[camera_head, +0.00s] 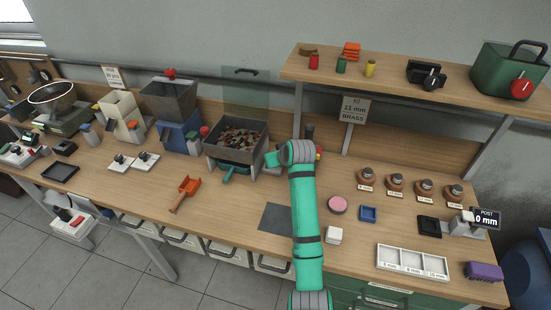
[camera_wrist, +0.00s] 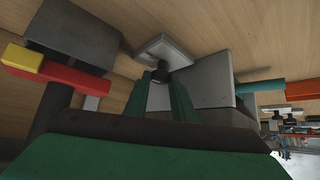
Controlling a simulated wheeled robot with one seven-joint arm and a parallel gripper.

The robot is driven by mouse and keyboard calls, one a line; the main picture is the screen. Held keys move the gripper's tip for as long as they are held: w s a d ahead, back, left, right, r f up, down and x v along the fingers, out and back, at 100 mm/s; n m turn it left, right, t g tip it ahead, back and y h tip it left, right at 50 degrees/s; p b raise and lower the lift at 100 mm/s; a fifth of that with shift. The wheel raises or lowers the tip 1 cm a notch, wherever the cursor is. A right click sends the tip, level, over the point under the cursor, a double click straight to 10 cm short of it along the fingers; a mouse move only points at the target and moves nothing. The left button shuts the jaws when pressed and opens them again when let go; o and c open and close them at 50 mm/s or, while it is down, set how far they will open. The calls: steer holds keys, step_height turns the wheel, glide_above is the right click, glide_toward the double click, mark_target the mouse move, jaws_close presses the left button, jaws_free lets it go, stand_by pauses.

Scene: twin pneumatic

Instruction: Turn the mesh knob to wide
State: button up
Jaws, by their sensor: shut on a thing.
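My gripper (camera_wrist: 160,78) shows in the wrist view with its two green fingers on either side of a small dark knob (camera_wrist: 161,69), shut on it. The knob stands by a pale grey plate (camera_wrist: 165,47) and a larger grey block (camera_wrist: 205,82); I take it to be the mesh knob. Its setting and any marks cannot be read. In the head view my teal arm reaches to the right side of the bin of brass-coloured pieces (camera_head: 240,138), and the arm hides the fingers and the knob.
A dark box with a red and yellow bar (camera_wrist: 55,72) is close on the left in the wrist view. An orange scoop (camera_head: 186,190) and dark mat (camera_head: 275,219) lie on the bench. Several weights, a pink disc (camera_head: 337,204) and a white tray (camera_head: 413,262) are on the right.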

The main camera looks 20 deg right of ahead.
steer(key=shift+a+m+h, duration=0.2)
steer(key=shift+m+h, duration=1)
steer(key=shift+m, duration=0.3)
steer(key=o, duration=1)
steer(key=v, duration=1.1)
steer(key=shift+w, duration=0.1)
